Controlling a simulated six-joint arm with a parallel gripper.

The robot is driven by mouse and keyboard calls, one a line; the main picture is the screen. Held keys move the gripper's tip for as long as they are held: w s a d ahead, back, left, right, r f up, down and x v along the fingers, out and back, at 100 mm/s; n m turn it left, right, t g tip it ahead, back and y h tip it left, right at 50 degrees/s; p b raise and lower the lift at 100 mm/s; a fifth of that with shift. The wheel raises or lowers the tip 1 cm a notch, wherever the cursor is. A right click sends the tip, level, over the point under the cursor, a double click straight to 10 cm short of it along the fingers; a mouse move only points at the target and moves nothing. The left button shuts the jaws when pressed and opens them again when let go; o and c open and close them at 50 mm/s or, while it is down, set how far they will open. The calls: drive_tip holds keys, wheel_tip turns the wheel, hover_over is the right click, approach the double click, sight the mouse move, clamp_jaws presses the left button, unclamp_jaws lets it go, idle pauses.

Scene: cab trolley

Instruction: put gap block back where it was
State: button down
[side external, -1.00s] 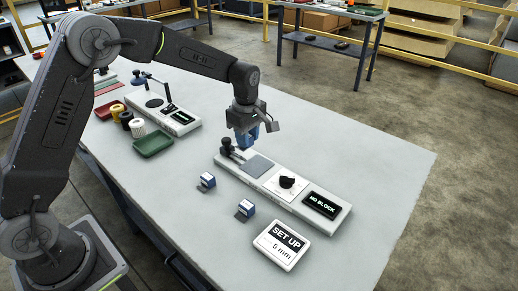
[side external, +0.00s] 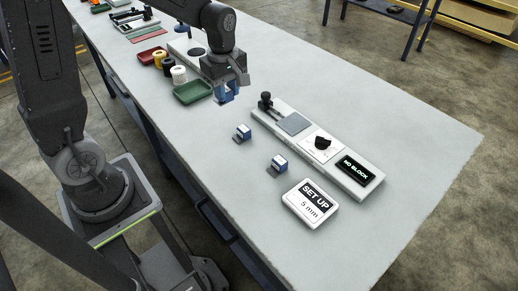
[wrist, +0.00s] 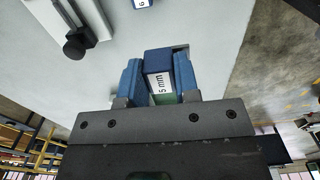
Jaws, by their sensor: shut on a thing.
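My gripper (side external: 226,97) is shut on a blue gap block with a white "5 mm" label, seen between the blue fingers in the wrist view (wrist: 158,84). It holds the block off to the left of the gauge stand (side external: 281,122), near the green tray; the height above the table is hard to judge. The stand has a black knob, a grey pad, a dial and a display (side external: 359,170) reading "NO BLOCK". Two more blue-and-white blocks stand on the table, one nearer the knob (side external: 243,132) and one nearer the sign (side external: 279,164).
A white sign (side external: 310,203) reads "SET UP 5 mm". The green tray (side external: 193,92) and several spools (side external: 178,75) lie beyond my gripper, beside another stand. The table (side external: 415,135) is clear at the right.

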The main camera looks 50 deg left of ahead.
drive_tip(key=shift+s+d+f, duration=0.1)
drive_tip(key=shift+s, duration=0.45)
drive_tip(key=shift+s+d+f, duration=0.15)
drive_tip(key=shift+d+f, duration=0.1)
drive_tip(key=shift+d, duration=0.05)
hover_over(262, 153)
wheel_tip(262, 153, down, 7)
drive_tip(key=shift+a+r, duration=0.1)
drive_tip(key=shift+r, duration=0.05)
drive_tip(key=shift+f, duration=2)
drive_tip(key=shift+f, duration=0.15)
drive_tip(key=c, duration=0.8)
unclamp_jaws()
drive_tip(key=shift+c, duration=0.2)
